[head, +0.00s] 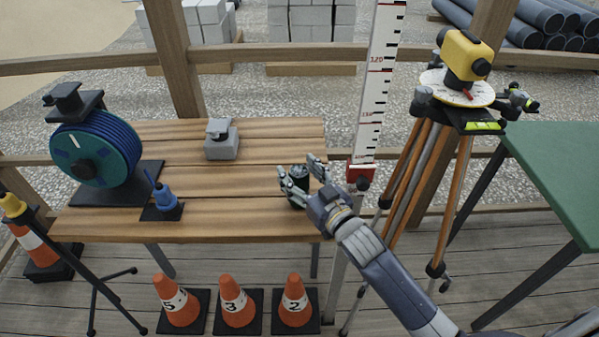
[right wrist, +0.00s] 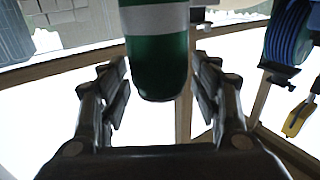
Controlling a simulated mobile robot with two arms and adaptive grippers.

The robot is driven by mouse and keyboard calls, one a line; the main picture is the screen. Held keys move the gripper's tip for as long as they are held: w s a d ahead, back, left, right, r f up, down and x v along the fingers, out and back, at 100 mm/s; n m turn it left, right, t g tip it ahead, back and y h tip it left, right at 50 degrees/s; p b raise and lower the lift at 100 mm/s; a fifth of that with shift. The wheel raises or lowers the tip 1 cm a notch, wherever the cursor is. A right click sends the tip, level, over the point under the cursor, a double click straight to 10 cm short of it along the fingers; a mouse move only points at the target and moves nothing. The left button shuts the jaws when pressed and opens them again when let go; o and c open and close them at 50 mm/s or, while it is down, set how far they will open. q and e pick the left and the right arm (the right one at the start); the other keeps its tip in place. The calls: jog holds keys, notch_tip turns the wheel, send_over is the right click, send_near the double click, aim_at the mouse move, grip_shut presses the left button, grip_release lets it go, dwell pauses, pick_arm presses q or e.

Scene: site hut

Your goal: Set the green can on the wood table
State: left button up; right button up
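The dark green can (head: 299,174) is upright at the right end of the wood table (head: 240,222) and appears to stand on its boards. In the right wrist view the can (right wrist: 157,55), green with a pale band, is between the two fingers. My right gripper (head: 298,164) reaches in from the right with one finger on each side of the can. Its fingers (right wrist: 161,85) look spread, with narrow gaps beside the can. The near finger hides part of the can in the head view. My left gripper is not in view.
Cones (head: 237,300) stand in front. The table's middle is clear.

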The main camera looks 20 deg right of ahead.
jog(key=shift+r, duration=0.2)
jog(key=shift+s+d+f, duration=0.1)
jog(key=shift+s+f, duration=0.05)
jog(key=shift+s, duration=0.2)
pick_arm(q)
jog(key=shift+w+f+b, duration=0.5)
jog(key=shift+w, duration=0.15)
pick_arm(e)
jog(key=v, duration=1.1)
jog(key=shift+s, duration=0.15)
